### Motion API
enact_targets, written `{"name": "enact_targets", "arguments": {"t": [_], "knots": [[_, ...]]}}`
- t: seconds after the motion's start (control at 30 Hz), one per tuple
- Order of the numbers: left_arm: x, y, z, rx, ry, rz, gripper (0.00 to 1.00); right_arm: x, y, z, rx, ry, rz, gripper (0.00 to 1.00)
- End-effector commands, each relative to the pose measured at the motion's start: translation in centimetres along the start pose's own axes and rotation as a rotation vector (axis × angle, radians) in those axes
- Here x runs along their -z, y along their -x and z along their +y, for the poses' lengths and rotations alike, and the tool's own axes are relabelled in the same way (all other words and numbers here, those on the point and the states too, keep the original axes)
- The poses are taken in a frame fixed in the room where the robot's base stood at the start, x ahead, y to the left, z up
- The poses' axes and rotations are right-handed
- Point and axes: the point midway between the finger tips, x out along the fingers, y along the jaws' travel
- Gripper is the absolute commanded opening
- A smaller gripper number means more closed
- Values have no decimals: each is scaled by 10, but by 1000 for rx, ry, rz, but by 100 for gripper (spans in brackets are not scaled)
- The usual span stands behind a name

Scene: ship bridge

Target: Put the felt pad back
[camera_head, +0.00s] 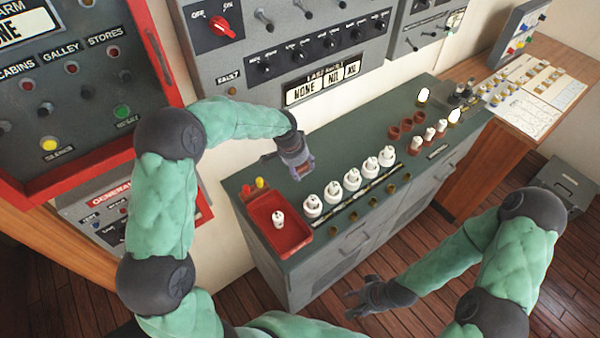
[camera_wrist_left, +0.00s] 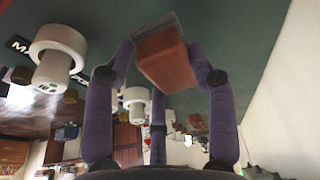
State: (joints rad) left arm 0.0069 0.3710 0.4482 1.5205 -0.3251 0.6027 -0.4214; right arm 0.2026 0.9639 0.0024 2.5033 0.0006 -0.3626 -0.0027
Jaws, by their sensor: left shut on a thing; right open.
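My left gripper (camera_head: 300,172) is above the green console top, behind the row of white fuses. It is shut on a red-brown block (camera_wrist_left: 165,58) with a thin grey layer along its far edge in the left wrist view. This block appears to be the felt pad. In the head view it is mostly hidden between the fingers. I cannot tell whether it touches the console top. My right gripper (camera_head: 366,300) is open and empty, low in front of the console, over the wooden floor.
The console top (camera_head: 255,178) holds a red tray (camera_head: 299,237) with a white piece in it, several white fuses (camera_head: 352,179) in a row, and red-brown sockets (camera_head: 406,125). A wall panel (camera_head: 250,75) rises behind.

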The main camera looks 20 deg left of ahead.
Motion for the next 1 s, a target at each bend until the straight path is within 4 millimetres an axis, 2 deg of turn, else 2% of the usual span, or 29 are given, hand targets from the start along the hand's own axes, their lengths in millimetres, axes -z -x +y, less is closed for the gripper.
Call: {"name": "enact_targets", "arguments": {"t": [0.1,0.3,0.7,0.73,0.8,1.0], "knots": [[-1,-12,-7,-1,2,-2,26,0,-1,0,0,0,0,53],[-8,-36,-6,-1,0,-2,26,0,-5,2,0,0,0,53],[-9,-41,-5,0,0,-1,26,0,-8,3,0,0,0,53],[-9,-41,-5,-1,0,-1,62,0,-7,3,0,0,0,53],[-9,-40,-5,-1,0,-1,80,0,-7,2,0,0,0,53],[-9,-40,-5,-1,0,-1,80,0,-7,2,0,0,0,53]]}}
